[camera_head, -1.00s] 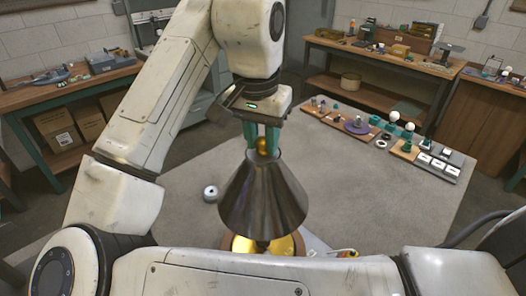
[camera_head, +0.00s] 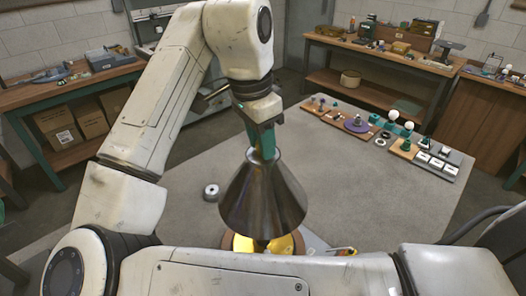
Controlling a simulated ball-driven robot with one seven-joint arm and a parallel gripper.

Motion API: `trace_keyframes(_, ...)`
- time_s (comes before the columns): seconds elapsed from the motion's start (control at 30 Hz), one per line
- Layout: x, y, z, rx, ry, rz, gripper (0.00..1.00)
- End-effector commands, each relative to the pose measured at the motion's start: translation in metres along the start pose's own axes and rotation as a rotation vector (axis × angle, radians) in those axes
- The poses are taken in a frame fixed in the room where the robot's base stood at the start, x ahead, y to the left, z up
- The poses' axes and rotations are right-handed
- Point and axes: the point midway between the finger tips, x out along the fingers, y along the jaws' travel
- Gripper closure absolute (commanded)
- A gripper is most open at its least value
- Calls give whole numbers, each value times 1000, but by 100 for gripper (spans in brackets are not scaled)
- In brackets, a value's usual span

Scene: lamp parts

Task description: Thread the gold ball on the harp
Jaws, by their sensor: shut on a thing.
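My gripper (camera_head: 263,155) points down at the top opening of the dark metal cone shade (camera_head: 262,203). Its teal fingers are seen edge-on and shut. The gold ball is hidden behind or between the fingers at the shade's top. The shade stands upright over a gold base (camera_head: 284,244) with a lit or bright surface. The harp does not show; the shade covers it.
Trays of lamp parts (camera_head: 418,150) stand at the back right. The table's middle right is clear.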

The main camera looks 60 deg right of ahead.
Motion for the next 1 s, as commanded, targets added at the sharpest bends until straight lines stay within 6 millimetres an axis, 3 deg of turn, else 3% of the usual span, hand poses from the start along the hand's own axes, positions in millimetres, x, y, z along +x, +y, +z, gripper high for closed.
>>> trace_keyframes(0.37,3,1,0,41,-4,13,100)
trace_keyframes(0.8,3,-1,-1,536,-2,88,100)
trace_keyframes(1.0,4,-1,-1,609,-2,98,100)
